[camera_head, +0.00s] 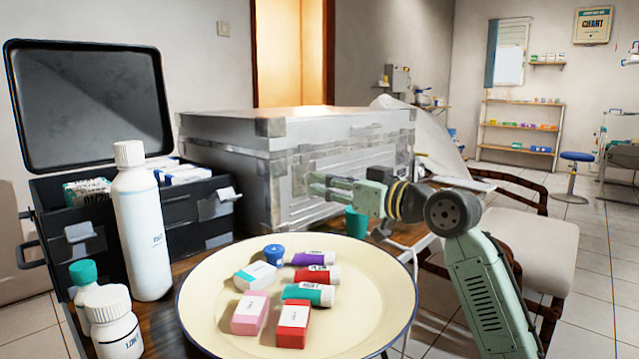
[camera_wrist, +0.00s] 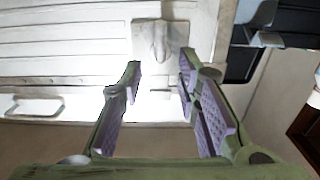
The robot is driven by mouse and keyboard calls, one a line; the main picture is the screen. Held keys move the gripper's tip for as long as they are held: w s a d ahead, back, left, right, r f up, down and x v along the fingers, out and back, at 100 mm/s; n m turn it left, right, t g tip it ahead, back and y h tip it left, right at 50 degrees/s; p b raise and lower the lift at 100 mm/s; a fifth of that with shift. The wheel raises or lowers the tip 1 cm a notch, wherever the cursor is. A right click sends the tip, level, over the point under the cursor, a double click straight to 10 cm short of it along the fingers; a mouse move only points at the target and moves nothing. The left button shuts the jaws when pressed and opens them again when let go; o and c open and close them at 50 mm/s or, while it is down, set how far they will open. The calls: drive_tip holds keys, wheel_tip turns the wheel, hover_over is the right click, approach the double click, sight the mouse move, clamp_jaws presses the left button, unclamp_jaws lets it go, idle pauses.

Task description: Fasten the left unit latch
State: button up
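The unit is a large silver metal case (camera_head: 240,150) with its lid down, behind the plate in the head view. Its pale front fills much of the wrist view (camera_wrist: 70,55). A grey tapered latch (camera_wrist: 155,42) stands out from that front near the top middle of the wrist view. I cannot tell whether it is fastened. My gripper (camera_head: 315,186) is close to the case front in the head view. In the wrist view its two fingers (camera_wrist: 160,78) are spread wide and empty. The latch lies beyond the fingertips, between their lines, with no visible contact. In the head view I cannot make out the latch.
A white bottle (camera_head: 140,225) and an open black case (camera_head: 185,215) stand at left. A green cup (camera_head: 356,222) sits below my gripper. A bail handle (camera_wrist: 35,106) shows on the case.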

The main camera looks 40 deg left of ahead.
drive_tip(key=shift+w+a, duration=0.1)
drive_tip(key=shift+a, duration=1.3)
drive_tip(key=shift+c, duration=0.4)
clamp_jaws()
